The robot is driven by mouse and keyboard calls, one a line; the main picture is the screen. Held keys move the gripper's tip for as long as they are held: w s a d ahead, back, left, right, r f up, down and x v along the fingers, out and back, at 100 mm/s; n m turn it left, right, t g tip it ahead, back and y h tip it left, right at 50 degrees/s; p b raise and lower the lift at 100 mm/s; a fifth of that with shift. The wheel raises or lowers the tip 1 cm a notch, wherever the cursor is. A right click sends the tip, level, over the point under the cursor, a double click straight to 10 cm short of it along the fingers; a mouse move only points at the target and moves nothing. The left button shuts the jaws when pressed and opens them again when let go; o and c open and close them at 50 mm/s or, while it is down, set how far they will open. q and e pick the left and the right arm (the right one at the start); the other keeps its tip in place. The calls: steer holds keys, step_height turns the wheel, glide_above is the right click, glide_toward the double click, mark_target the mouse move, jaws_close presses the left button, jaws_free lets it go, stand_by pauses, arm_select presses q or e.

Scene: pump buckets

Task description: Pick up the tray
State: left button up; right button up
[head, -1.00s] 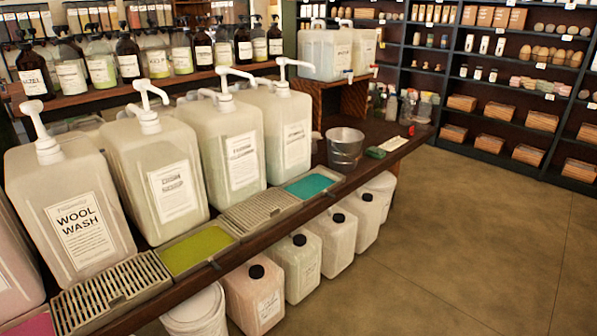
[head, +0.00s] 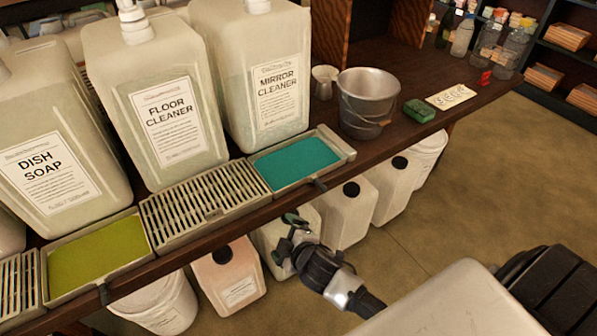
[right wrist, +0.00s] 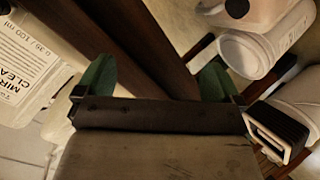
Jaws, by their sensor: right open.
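A drip tray filled with teal liquid (head: 297,162) sits at the shelf's front edge, below the mirror cleaner jug. To its left are a tray with a slatted grate (head: 205,203) and a tray of yellow-green liquid (head: 98,252). Part of another grated tray (head: 20,290) shows at the far left. My right gripper (head: 289,232) is below and in front of the shelf edge, apart from the trays. In the right wrist view, the green fingers of this gripper (right wrist: 155,78) are spread with nothing held between them. My left gripper is not in view.
Jugs of dish soap (head: 60,140), floor cleaner (head: 155,105) and mirror cleaner (head: 262,75) stand behind the trays. A metal bucket (head: 367,103), a green block (head: 419,111) and a card (head: 450,96) are to the right. Containers (head: 228,275) stand below the shelf; open floor lies right.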

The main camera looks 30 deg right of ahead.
steer(key=w+a+r+n+t+y+b, duration=0.1)
steer(key=w+a+r+n+t+y, duration=0.15)
steer(key=r+n+y, duration=0.35)
steer(key=w+a+r+n+t+y, duration=0.1)
steer(key=a+r+n, duration=0.2)
steer(key=r+n, duration=0.35)
steer(key=w+a+r+n+t+y+b, duration=0.1)
steer(key=a+r+n+y, duration=0.25)
steer(key=r, duration=0.55)
steer(key=n+g+h, duration=1.1)
steer(key=n+g, duration=0.6)
steer(key=n, duration=1.1)
glide_above(319, 182)
step_height(319, 182, down, 8)
steer(key=shift+w+r, duration=0.1)
steer(key=shift+w, duration=0.05)
steer(key=shift+f, duration=3.1)
